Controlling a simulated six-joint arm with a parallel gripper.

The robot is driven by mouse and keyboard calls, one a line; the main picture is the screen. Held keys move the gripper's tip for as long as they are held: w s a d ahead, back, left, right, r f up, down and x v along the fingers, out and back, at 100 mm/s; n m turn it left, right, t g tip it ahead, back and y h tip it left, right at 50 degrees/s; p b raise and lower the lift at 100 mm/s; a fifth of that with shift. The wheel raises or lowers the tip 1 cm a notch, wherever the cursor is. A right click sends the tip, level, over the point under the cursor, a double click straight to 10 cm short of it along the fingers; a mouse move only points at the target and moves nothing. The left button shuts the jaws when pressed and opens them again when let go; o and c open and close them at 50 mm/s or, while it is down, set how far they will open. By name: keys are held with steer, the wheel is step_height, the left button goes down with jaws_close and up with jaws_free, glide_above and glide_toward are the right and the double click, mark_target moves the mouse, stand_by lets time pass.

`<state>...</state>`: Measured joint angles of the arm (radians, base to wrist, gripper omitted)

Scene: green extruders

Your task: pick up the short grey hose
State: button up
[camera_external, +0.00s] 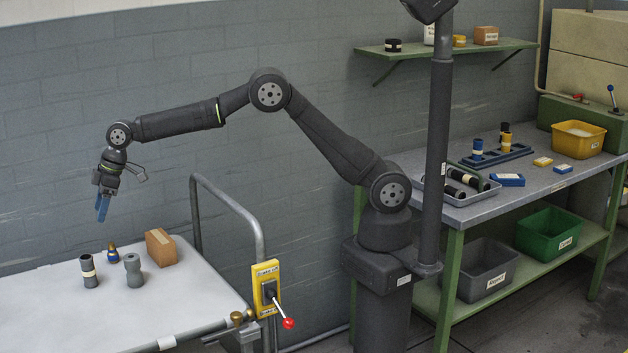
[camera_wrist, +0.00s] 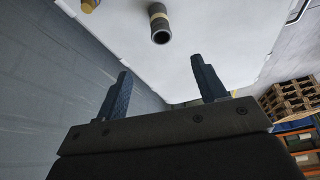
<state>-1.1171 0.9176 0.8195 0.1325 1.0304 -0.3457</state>
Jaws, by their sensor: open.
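The short grey hose (camera_external: 89,271) stands upright on the white table, a dark grey tube with a cream band. In the wrist view, the hose (camera_wrist: 160,30) shows its open, hollow end at the top middle, beyond the fingertips. My gripper (camera_external: 102,214) is above the table's far left part, over the hose and clear of it, fingers pointing down. In the wrist view, the two blue fingers of my gripper (camera_wrist: 161,66) are spread apart with nothing between them.
A grey flared piece (camera_external: 133,271) stands just right of the hose. A small blue and brass fitting (camera_external: 112,254) and a cardboard box (camera_external: 161,247) are behind. A metal rail (camera_external: 228,207) rises at the table's right end. The table's front left is clear.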

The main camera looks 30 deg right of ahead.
glide_toward(86, 261)
step_height(86, 261, down, 5)
steer(key=w+a, duration=0.1)
steer(key=w, duration=0.1)
steer(key=shift+x, duration=2.9)
steer(key=shift+w+a, duration=0.1)
steer(key=shift+w, duration=0.1)
steer(key=shift+r, duration=0.1)
steer(key=c, duration=1.1)
